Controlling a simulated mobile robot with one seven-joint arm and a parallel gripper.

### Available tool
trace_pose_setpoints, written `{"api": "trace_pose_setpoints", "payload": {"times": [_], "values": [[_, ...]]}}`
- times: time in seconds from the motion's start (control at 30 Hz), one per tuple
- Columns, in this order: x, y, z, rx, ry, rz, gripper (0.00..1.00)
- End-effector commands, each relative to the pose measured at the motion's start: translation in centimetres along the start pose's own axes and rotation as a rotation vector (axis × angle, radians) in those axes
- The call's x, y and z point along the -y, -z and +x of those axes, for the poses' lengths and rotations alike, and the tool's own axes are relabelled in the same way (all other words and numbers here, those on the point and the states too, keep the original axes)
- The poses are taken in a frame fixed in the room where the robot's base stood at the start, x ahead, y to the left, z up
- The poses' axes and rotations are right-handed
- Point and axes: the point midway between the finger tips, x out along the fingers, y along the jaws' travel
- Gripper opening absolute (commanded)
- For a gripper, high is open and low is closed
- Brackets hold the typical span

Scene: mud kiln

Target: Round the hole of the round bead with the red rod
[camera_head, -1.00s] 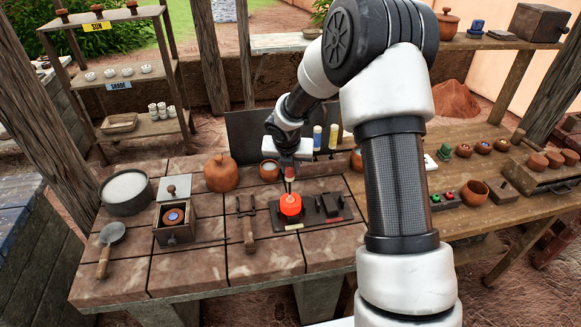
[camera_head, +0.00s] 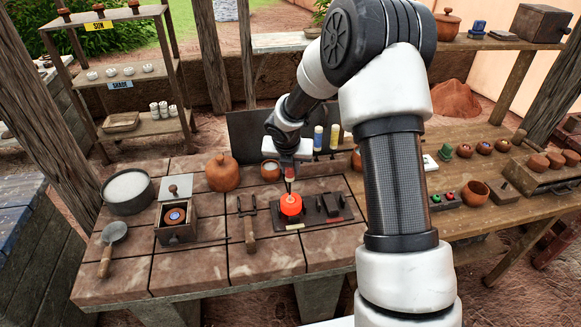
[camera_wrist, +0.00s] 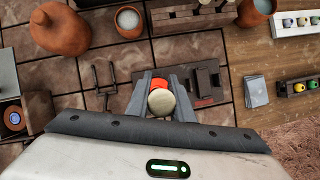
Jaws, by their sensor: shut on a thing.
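A glowing red-orange round bead (camera_head: 290,205) sits on a dark plate (camera_head: 268,220) on the tiled bench in the head view. My gripper (camera_head: 290,177) is directly above it, pointing down, shut on a thin reddish rod (camera_head: 290,187). In the wrist view, my gripper (camera_wrist: 172,98) has its two grey fingers closed around a pale round end, which hides part of the bead (camera_wrist: 158,84) below. The rod's lower end meets the top of the bead or stands just over it; I cannot tell which. The bead's hole is hidden.
A dark block (camera_head: 330,204) stands on the plate right of the bead. A clay jar (camera_head: 222,176) and a wooden box (camera_head: 176,232) stand farther left.

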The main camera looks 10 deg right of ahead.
Motion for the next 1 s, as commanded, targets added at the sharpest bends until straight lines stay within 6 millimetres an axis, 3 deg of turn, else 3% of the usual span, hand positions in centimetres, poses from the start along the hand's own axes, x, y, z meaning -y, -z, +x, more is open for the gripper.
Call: {"api": "trace_pose_setpoints", "payload": {"times": [1.0], "values": [[0.55,0.47,-0.27,-0.001,0.0,0.0,0.0]]}}
